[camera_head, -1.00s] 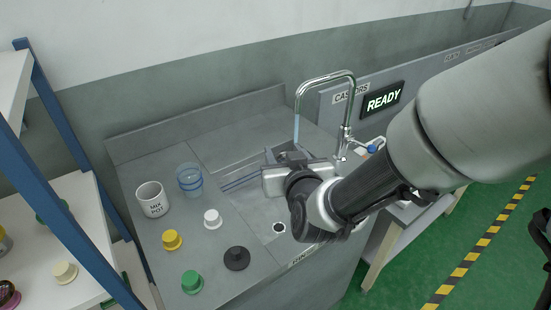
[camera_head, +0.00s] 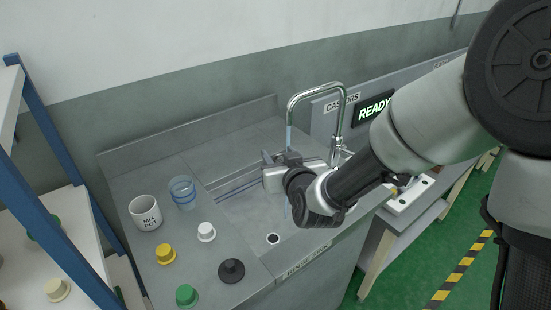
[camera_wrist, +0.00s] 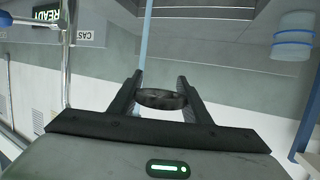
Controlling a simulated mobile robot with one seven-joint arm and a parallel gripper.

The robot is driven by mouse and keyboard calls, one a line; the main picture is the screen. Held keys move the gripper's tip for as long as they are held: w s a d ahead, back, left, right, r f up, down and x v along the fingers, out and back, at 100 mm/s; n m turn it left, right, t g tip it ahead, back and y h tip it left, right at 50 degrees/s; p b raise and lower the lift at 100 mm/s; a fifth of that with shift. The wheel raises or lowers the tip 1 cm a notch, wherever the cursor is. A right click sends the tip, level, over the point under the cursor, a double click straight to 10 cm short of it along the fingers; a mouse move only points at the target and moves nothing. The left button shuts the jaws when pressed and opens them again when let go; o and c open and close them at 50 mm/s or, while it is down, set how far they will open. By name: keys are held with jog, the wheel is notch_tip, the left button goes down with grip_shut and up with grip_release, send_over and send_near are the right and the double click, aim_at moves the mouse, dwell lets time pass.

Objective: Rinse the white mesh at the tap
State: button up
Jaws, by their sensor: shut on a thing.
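My gripper (camera_head: 279,157) is over the sink (camera_head: 250,207), close to the water stream (camera_head: 289,138) under the curved tap (camera_head: 338,110). In the wrist view its two fingers (camera_wrist: 160,77) are closed on a thin round disc (camera_wrist: 162,98) with a dark rim. The disc looks dark grey rather than white, and its mesh is too small to make out. In the wrist view the stream (camera_wrist: 147,42) runs down near the left finger. Whether it touches the disc I cannot tell. In the head view the disc is not clearly seen.
A white mix pot (camera_head: 144,214) and a clear blue-banded beaker (camera_head: 183,193) stand left of the sink. White (camera_head: 206,232), yellow (camera_head: 166,254), green (camera_head: 186,296) and dark (camera_head: 231,271) knob-like pieces stand on the counter. A lit READY sign (camera_head: 374,108) is behind the tap.

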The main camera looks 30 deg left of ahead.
jog(key=w+f+b, duration=0.1)
jog(key=w, duration=0.6)
jog(key=shift+a+f+b, duration=0.2)
jog(key=shift+f+b, duration=0.05)
jog(key=shift+b, duration=0.15)
jog(key=shift+d, duration=0.2)
jog(key=shift+d+b, duration=0.3)
jog(key=shift+d, duration=0.1)
jog(key=shift+a, duration=0.15)
dwell(0.3)
jog(key=shift+a+b, duration=0.45)
jog(key=shift+b, duration=0.05)
jog(key=shift+d, duration=0.2)
